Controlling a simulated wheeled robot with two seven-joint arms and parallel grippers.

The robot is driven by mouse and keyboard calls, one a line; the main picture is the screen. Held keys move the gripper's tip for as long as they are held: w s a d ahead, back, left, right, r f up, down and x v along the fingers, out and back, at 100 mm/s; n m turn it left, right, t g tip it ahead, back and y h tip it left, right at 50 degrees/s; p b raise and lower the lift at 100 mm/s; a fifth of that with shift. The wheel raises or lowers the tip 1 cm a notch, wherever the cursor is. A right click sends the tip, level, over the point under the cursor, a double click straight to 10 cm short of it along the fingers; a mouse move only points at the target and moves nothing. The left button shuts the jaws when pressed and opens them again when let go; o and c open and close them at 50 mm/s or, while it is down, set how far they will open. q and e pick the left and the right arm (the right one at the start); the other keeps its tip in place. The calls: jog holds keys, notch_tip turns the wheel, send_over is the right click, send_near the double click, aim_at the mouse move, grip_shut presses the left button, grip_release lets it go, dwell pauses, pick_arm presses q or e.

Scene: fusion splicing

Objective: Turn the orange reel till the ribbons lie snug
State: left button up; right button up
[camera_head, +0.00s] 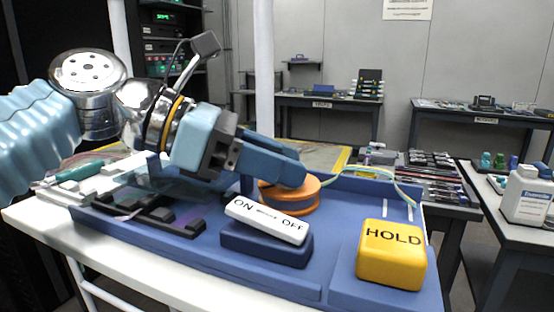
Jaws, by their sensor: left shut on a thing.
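The orange reel (289,198) sits on the blue tray (340,262), behind the ON/OFF switch. My left gripper (296,178) comes in from the left and is shut on the reel's upper part, covering some of its top. A thin pale ribbon (372,171) runs from the reel side in an arc to the right edge of the tray. How tightly the ribbons lie on the reel is hidden by the gripper. My right gripper is not in view.
The white ON/OFF rocker (267,219) on its blue base stands in front of the reel. A yellow HOLD block (391,254) is at the front right. Black clamp parts (150,212) lie to the left. A white bottle (528,195) stands on a side table.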

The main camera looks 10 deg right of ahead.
pick_arm(q)
jog(key=shift+w+d+m+g+y, duration=0.1)
jog(key=shift+m+g+y, duration=0.15)
jog(key=shift+m+g, duration=0.55)
jog(key=shift+w+a+m+g+y, duration=0.1)
jog(key=shift+m+g+y, duration=0.2)
jog(key=shift+m+g, duration=0.45)
jog(key=shift+w+d+m+g+y, duration=0.1)
jog(key=shift+m+g+y, duration=0.15)
jog(key=shift+m+g, duration=0.55)
jog(key=shift+g, duration=0.25)
jog(key=o, duration=1)
